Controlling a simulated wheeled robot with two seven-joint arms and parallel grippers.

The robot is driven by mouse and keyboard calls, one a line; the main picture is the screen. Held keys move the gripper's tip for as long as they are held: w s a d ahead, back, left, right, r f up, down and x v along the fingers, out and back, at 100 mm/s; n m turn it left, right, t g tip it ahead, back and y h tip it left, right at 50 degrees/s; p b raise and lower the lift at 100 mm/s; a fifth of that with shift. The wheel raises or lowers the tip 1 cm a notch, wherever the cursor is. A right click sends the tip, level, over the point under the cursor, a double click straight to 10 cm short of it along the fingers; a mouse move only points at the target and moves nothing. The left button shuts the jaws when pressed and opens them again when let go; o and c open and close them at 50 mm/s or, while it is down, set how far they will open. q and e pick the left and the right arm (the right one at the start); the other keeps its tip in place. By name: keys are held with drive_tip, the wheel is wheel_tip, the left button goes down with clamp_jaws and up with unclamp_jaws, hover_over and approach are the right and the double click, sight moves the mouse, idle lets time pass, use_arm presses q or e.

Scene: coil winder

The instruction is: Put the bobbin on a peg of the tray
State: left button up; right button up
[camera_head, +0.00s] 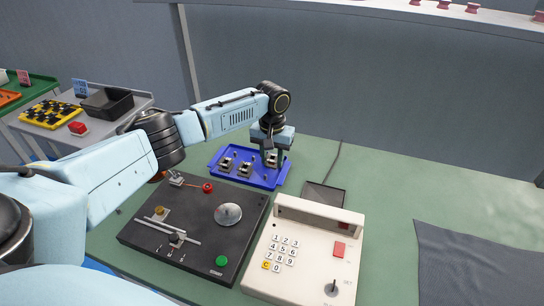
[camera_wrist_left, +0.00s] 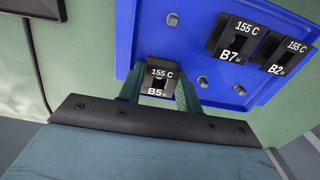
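The blue tray (camera_head: 262,182) lies on the green table at the back, under my left gripper. In the left wrist view the tray (camera_wrist_left: 147,42) shows bobbin B7 (camera_wrist_left: 235,38) and bobbin B2 (camera_wrist_left: 284,55) at the right, and bare pegs (camera_wrist_left: 172,19). My left gripper (camera_head: 271,162) points down at the tray's right part. In the left wrist view its fingers (camera_wrist_left: 160,88) stand on both sides of bobbin B5 (camera_wrist_left: 160,74), with no clear gap. Whether B5 is seated on a peg is hidden. My right gripper is not in view.
A black winder panel (camera_head: 150,255) with knobs and a green button stands in front of the tray. A beige keypad unit (camera_head: 312,230) stands right of it. A grey cloth (camera_head: 475,265) lies at the right. Trays and a black bin (camera_head: 108,103) are on the left side table.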

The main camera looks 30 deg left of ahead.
use_arm(q)
drive_tip(key=o, duration=0.5)
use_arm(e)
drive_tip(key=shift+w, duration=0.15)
use_arm(q)
wheel_tip(320, 180, up, 7)
drive_tip(key=shift+r+p, duration=0.15)
drive_tip(key=shift+p, duration=0.8)
wheel_tip(320, 180, up, 6)
drive_tip(key=shift+p, duration=0.5)
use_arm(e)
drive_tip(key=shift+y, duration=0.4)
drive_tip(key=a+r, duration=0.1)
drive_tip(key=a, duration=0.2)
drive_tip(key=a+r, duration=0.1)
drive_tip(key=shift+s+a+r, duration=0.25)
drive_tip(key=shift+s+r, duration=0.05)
